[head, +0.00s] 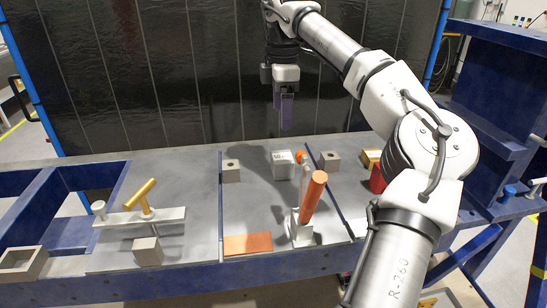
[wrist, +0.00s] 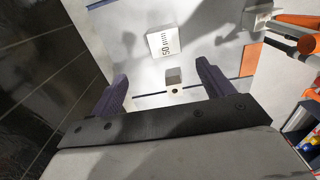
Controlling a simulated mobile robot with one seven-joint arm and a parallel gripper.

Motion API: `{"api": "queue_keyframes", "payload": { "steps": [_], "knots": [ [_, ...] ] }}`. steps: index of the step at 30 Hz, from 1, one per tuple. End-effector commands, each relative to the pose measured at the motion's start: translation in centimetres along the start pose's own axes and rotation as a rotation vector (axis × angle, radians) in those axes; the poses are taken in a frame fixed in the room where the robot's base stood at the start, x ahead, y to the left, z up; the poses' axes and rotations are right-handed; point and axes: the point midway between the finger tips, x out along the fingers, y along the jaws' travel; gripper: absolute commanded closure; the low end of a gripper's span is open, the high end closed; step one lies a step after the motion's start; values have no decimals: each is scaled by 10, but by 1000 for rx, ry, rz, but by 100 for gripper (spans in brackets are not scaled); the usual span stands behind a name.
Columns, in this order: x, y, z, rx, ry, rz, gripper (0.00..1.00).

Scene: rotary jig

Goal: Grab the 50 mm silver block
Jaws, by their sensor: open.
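The silver block (head: 282,164) is a pale cube standing on the grey table toward the back. A dark "50" marking shows on its face in the wrist view (wrist: 161,42). My gripper (head: 286,127) hangs in the air above the back of the table, fingers down, apart from the block. In the wrist view my gripper's two purple fingers (wrist: 162,72) are spread wide with nothing held between them. The block lies beyond the fingertips there, toward the top of the picture.
Small grey blocks with holes stand left (head: 231,171) and right (head: 330,161) of the silver block. An orange-handled clamp (head: 312,198) rises close in front, to the right. An orange plate (head: 248,244) lies near the front edge. A dark panel (head: 180,75) stands behind.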

Motion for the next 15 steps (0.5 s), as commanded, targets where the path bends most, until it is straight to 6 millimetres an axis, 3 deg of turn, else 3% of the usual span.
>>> {"api": "queue_keyframes", "payload": {
  "steps": [15],
  "knots": [
    [79, -1, 0, -1, 1, -2, 20]
  ]
}}
